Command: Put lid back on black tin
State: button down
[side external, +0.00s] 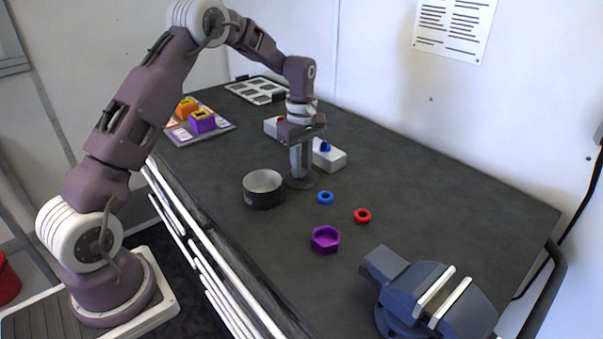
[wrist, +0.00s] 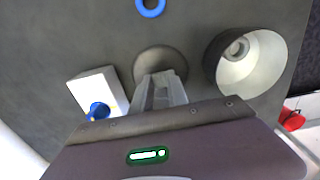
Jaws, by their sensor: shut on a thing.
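The black tin (side external: 262,194) stands open and upright on the dark table, with a pale metal inside. In the wrist view the tin (wrist: 222,68) is right of my gripper, and a small round grey thing shows inside it. My gripper (side external: 302,176) points down and is shut on the round dark lid (side external: 310,183), just right of the tin. In the wrist view my gripper's fingers (wrist: 158,82) cover part of the lid (wrist: 160,58). The lid lies flat at or just above the table; I cannot tell which. It is apart from the tin.
A white box with a blue knob (side external: 330,158) stands close behind the lid. A blue ring (side external: 325,198), a red ring (side external: 362,216) and a purple hexagonal piece (side external: 326,239) lie in front. A blue vise (side external: 425,295) is at front right. The right of the table is clear.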

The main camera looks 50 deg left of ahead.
notch_tip(320, 180, up, 10)
jog(key=s, duration=0.1)
jog(key=s+r, duration=0.2)
jog(key=s, duration=0.9)
jog(key=shift+w+f, duration=0.2)
jog(key=shift+f, duration=2.95)
jog(key=shift+f, duration=0.15)
jog(key=c, duration=0.7)
grip_release()
jog(key=shift+c, duration=0.2)
